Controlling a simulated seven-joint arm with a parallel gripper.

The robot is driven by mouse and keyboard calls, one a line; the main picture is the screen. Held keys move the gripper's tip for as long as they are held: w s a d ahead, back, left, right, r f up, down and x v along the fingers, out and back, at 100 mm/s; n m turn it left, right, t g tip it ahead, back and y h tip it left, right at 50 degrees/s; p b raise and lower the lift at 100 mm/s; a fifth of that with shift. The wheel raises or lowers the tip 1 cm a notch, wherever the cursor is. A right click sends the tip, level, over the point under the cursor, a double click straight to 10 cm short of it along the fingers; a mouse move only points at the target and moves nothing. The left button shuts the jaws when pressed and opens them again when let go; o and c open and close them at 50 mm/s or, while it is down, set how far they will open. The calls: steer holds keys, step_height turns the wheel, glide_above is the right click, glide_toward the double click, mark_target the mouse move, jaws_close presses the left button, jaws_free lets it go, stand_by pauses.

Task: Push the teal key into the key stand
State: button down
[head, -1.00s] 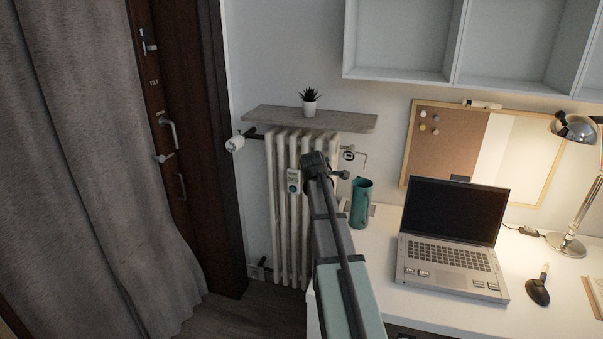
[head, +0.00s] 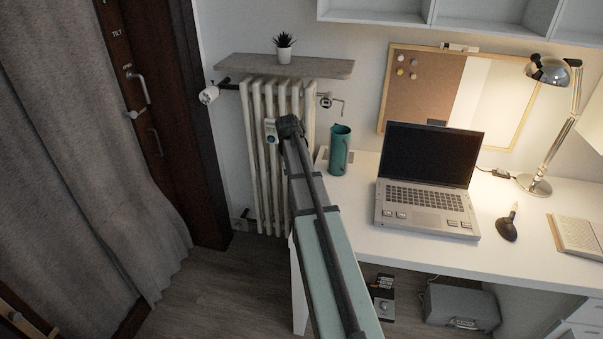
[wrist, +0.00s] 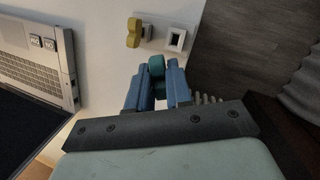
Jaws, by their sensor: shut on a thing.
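In the wrist view, my gripper (wrist: 156,72) has its two blue fingers closed on the rounded teal key (wrist: 156,64). The key's head shows between the fingertips; the rest of it is hidden. Just beyond the fingertips is what looks like the key stand (wrist: 176,39), a pale block with a dark square opening. The key appears apart from it, below and left of the opening in the picture. A yellow key (wrist: 133,33) sits at a similar block to the left.
A laptop (head: 428,200) stands on the white desk (head: 360,235), right of a teal cup (head: 339,150). A radiator (head: 270,170) with a shelf (head: 285,66) above it is behind my arm. The desk's left edge is close by, with open floor beyond.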

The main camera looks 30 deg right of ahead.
steer(key=m+y, duration=0.1)
steer(key=s+m+y, duration=0.1)
steer(key=s+a+m+t+y, duration=0.1)
steer(key=m, duration=0.1)
steer(key=shift+s+r, duration=0.2)
steer(key=shift+r, duration=0.05)
stand_by(0.3)
steer(key=shift+f, duration=2.85)
steer(key=shift+f, duration=1.4)
steer(key=c, duration=1)
jaws_free()
steer(key=shift+o, duration=0.2)
